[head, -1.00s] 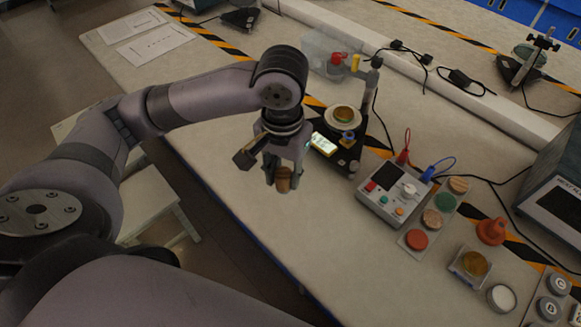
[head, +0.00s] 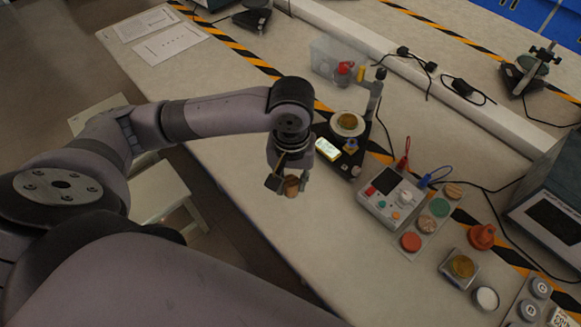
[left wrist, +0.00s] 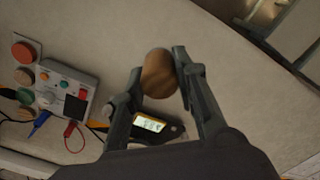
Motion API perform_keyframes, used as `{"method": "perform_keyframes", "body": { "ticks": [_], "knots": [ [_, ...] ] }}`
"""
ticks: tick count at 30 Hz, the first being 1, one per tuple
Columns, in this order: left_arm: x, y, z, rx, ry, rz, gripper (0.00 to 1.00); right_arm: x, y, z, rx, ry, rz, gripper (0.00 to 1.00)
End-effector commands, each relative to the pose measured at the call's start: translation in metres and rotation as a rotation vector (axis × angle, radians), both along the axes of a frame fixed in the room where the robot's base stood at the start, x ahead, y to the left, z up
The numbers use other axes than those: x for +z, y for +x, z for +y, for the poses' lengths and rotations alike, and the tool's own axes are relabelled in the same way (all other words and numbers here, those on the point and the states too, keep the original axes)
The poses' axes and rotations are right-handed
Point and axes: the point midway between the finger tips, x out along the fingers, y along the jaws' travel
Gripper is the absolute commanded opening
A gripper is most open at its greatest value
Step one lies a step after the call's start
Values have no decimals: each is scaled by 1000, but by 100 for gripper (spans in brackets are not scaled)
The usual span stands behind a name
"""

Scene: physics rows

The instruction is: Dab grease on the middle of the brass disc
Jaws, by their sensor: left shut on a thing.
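My left gripper (head: 291,188) is shut on a brown, wood-coloured piece (head: 291,186) with a rounded end. The piece also shows between the fingertips in the left wrist view (left wrist: 159,74); its far end is hidden there. In the head view the gripper appears over the bench near its front edge, left of the instruments. A brass-coloured disc (head: 462,266) lies on a small square holder at the lower right. Another golden round face (head: 348,120) sits in a pale ring on the black stand. An open round pot with white contents (head: 486,298) stands beside the square holder; whether this is grease I cannot tell.
A grey meter box (head: 391,198) with red and blue leads stands right of the gripper. A lit display (head: 327,149) fronts the black stand. Bare bench lies in front of the meter.

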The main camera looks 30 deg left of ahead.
Motion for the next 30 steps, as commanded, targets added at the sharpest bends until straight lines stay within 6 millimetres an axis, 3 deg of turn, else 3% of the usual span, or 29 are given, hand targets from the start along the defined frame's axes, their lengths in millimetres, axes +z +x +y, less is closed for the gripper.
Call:
{"method": "perform_keyframes", "body": {
  "ticks": [1, 30],
  "knots": [
    [5, -1, 0, 27, 0, 2, 5, 11, 0, 0, 0, 0, 0, 68],
    [5, -1, -1, 576, -1, 3, 5, 108, 0, -3, 2, -5, 1, 68]
  ]
}}
